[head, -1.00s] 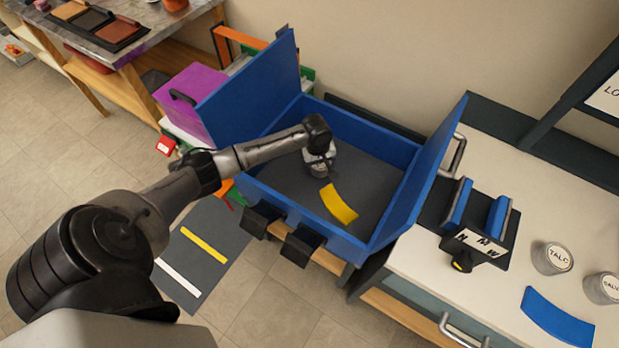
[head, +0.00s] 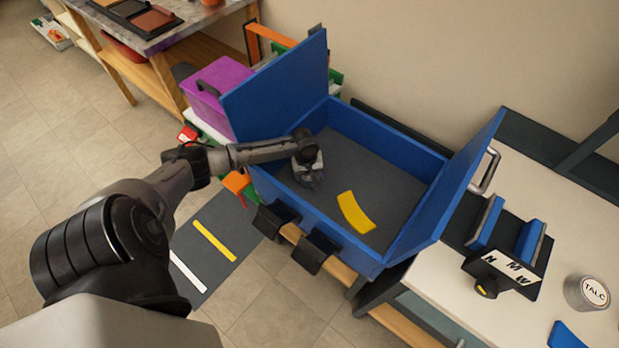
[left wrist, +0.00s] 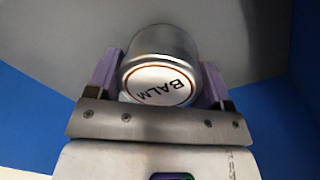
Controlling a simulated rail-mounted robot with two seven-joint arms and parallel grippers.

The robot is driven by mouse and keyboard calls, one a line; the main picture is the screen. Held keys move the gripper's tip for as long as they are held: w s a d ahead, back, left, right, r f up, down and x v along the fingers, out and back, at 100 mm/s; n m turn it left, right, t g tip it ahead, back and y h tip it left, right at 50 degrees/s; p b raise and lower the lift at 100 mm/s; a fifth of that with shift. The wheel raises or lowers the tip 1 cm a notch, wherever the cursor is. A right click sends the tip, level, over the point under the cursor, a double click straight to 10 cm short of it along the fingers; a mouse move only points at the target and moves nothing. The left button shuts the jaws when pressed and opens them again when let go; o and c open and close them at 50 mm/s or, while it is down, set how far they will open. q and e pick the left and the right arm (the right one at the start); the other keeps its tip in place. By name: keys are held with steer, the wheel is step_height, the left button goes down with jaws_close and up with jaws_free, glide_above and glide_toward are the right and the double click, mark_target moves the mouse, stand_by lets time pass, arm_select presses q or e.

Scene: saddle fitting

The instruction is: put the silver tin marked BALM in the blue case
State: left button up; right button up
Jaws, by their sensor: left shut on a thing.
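The silver tin marked BALM (left wrist: 160,72) sits between the two purple-padded fingers of my left gripper in the left wrist view, its white lid facing the camera. My left gripper (head: 310,176) is shut on the tin. In the head view it is inside the open blue case (head: 388,140), over the left part of the dark floor. The tin is not clearly made out there, and I cannot tell whether it touches the floor. Dark floor and blue walls show around it in the left wrist view. My right gripper is not in view.
A curved yellow piece (head: 355,212) lies on the case floor, right of my gripper. The case's blue side panels stand up at left and right. A purple box (head: 217,92) is left of the case. A TALC tin (head: 587,292) stands on the white counter at right.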

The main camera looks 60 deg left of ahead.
arm_select(q)
step_height(320, 180, down, 2)
stand_by(0.4)
steer(key=o, duration=1)
steer(key=shift+f, duration=0.1)
steer(key=shift+o, duration=0.2)
steer(key=r+p, duration=0.1)
steer(key=r, duration=0.2)
steer(key=r+p, duration=0.1)
steer(key=r, duration=0.3)
steer(key=s+r+p, duration=0.1)
steer(key=r, duration=0.2)
steer(key=shift+a+r+p, duration=0.2)
steer(key=shift+r+p, duration=0.1)
steer(key=shift+s+r, duration=0.1)
steer(key=shift+r, duration=0.7)
